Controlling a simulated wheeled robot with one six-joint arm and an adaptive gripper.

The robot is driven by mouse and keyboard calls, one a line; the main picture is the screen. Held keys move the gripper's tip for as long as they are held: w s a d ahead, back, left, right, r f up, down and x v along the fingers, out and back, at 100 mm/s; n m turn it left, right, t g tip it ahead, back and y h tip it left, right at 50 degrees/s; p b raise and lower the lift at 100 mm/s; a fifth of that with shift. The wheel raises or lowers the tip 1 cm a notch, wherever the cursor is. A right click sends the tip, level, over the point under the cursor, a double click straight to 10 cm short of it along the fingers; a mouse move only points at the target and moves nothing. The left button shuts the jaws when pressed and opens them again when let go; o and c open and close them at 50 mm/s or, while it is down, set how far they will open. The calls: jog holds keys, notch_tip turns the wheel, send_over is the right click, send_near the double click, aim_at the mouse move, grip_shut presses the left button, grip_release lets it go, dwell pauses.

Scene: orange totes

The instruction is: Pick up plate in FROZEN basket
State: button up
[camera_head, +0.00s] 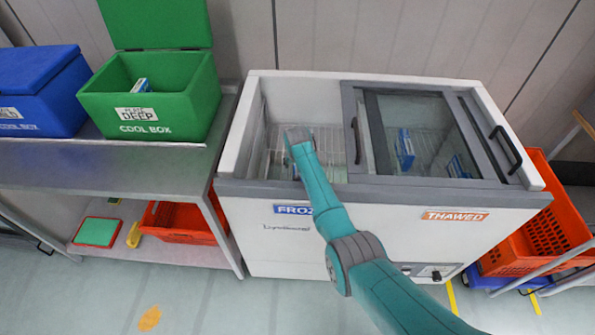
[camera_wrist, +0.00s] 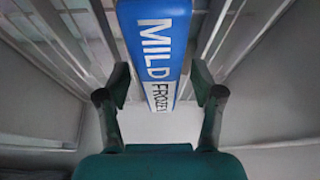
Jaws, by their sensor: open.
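The chest freezer (camera_head: 262,225) has a FROZEN label (camera_head: 292,210) on its left half, and that half stands open with a wire basket (camera_head: 335,140) inside. My arm reaches down into this open side, and my gripper's fingers are hidden there in the head view. In the wrist view, my gripper (camera_wrist: 160,90) is open, with one finger on each side of a blue and white item (camera_wrist: 155,45) marked MILD FROZEN. The item stands between and beyond the fingertips, with visible gaps at both sides. No other plate can be made out.
The freezer's right half, labelled THAWED (camera_head: 455,215), is under a glass lid (camera_head: 415,130) with blue packs (camera_head: 404,148) below. A green cool box (camera_head: 155,100) and a blue box (camera_head: 40,90) stand on the left bench. Orange crates (camera_head: 550,225) stand at the right.

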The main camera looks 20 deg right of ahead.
grip_shut()
